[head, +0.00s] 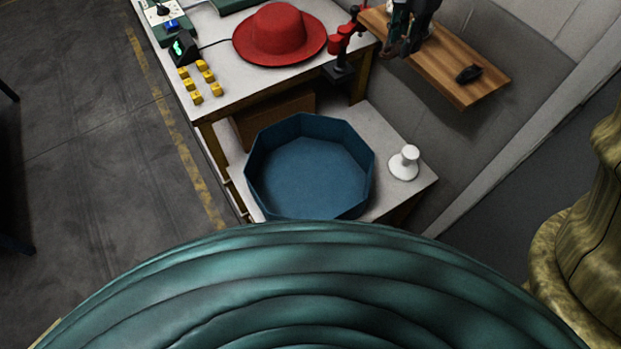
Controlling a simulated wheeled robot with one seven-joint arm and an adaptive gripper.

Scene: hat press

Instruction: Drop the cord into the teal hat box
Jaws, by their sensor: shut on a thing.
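The teal hat box (309,180) is an open, eight-sided blue-teal tray on the low pale shelf, in the middle of the head view. Its inside looks empty. My gripper (403,48) is a small dark shape at the top, over the wooden board, beyond the box and to its right. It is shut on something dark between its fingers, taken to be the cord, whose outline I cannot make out. The gripper is well apart from the box.
A red hat (279,34) and several yellow blocks (197,84) are on the white table. A red clamp-like post (343,40) stands at its edge. A white knob-shaped stand (404,163) is right of the box. A small black object (468,74) lies on the wooden board (440,62).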

